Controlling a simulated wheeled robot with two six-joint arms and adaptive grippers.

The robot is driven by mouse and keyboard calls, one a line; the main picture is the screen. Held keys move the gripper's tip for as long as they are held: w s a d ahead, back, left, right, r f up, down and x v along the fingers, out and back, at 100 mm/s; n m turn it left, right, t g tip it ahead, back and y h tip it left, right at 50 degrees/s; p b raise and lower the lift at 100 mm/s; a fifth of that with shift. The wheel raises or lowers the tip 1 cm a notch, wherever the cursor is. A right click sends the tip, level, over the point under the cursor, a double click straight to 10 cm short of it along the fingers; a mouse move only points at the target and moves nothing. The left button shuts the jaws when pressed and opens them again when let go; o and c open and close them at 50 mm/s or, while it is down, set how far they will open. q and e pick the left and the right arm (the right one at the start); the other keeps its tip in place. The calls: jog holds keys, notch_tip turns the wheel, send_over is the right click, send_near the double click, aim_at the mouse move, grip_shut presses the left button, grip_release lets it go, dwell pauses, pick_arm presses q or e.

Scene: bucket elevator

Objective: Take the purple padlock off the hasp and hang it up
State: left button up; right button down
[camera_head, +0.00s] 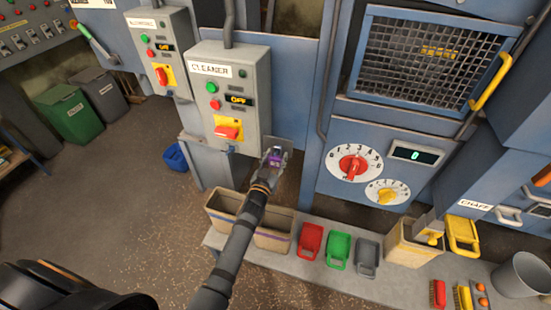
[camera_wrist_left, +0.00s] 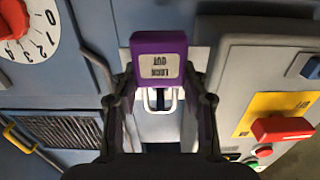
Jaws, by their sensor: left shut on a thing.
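The purple padlock (camera_head: 275,160) is in the jaws of my left gripper (camera_head: 273,163), just right of the lower part of the grey CLEANER box (camera_head: 225,105). In the left wrist view the padlock (camera_wrist_left: 158,47) shows its "LOCK OUT" label upside down, with a finger of my gripper (camera_wrist_left: 163,95) on each side. A pale U-shaped bar, which looks like its shackle (camera_wrist_left: 162,104), shows below the label. A light grey plate (camera_wrist_left: 203,55) is behind the padlock; I cannot tell whether they touch. The red switch (camera_head: 227,132) is left of the gripper. My right gripper is not in view.
The blue machine panel with a red dial (camera_head: 353,166) stands to the right. Open floor is at the left.

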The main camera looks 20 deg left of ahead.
pick_arm(q)
jog(key=shift+f, duration=0.25)
jog(key=shift+f+b, duration=0.6)
jog(key=shift+b, duration=0.15)
jog(key=o, duration=1.3)
jog(key=shift+s, duration=0.1)
jog(key=shift+s+p, duration=0.45)
jog(key=shift+s, duration=0.75)
jog(key=p, duration=0.2)
send_near(275, 163)
jog(key=shift+w+f, duration=0.2)
jog(key=shift+w, duration=0.1)
